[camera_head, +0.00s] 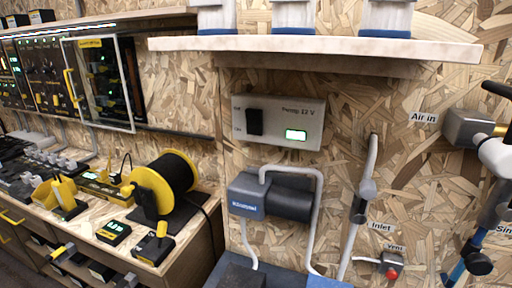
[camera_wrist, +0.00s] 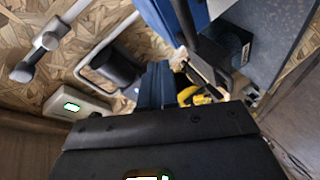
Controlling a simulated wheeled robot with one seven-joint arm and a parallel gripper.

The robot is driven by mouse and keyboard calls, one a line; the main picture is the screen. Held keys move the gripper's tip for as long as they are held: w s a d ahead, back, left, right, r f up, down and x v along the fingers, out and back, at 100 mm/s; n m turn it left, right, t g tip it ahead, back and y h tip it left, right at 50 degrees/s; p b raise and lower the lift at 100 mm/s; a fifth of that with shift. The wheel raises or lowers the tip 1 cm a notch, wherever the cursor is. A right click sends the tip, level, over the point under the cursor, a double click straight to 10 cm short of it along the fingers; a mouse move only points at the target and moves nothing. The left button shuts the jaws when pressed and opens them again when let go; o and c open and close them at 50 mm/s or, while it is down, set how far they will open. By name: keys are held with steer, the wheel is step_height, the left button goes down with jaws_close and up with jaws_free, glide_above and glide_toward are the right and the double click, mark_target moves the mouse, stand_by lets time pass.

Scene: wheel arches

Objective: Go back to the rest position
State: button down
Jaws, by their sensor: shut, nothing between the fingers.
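My gripper (camera_wrist: 155,86) shows in the wrist view as a dark, wide hand across the bottom with blue fingers pointing up the picture. The fingers are together, with nothing held between them. They appear in front of the wall with the pump and the grey switch box; I see no contact. In the head view, white, black and blue parts at the right edge look like my arm. The fingertips cannot be made out there.
The pump (camera_head: 272,196), switch box (camera_head: 279,122) and valve (camera_head: 365,188) are on the chipboard wall, below a pale shelf (camera_head: 315,48). The air fitting (camera_head: 470,128) is at right. A yellow cable reel (camera_head: 152,190) stands on the left bench.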

steer(key=s+d+f+m+y, duration=0.1)
steer(key=s+d+m, duration=0.1)
steer(key=s+d, duration=0.35)
steer(key=s+d+f+m+y, duration=0.1)
steer(key=s+d+m, duration=0.15)
steer(key=s, duration=0.65)
steer(key=s+d+r+m+h, duration=0.1)
steer(key=s+d+r+m, duration=0.1)
steer(key=s+r+m, duration=0.2)
steer(key=s+d+r+m+h, duration=0.1)
steer(key=s+r+m, duration=0.3)
steer(key=s, duration=0.5)
steer(key=shift+s+d+m+t, duration=0.3)
steer(key=shift+s+d+m, duration=0.05)
steer(key=shift+d+m, duration=0.1)
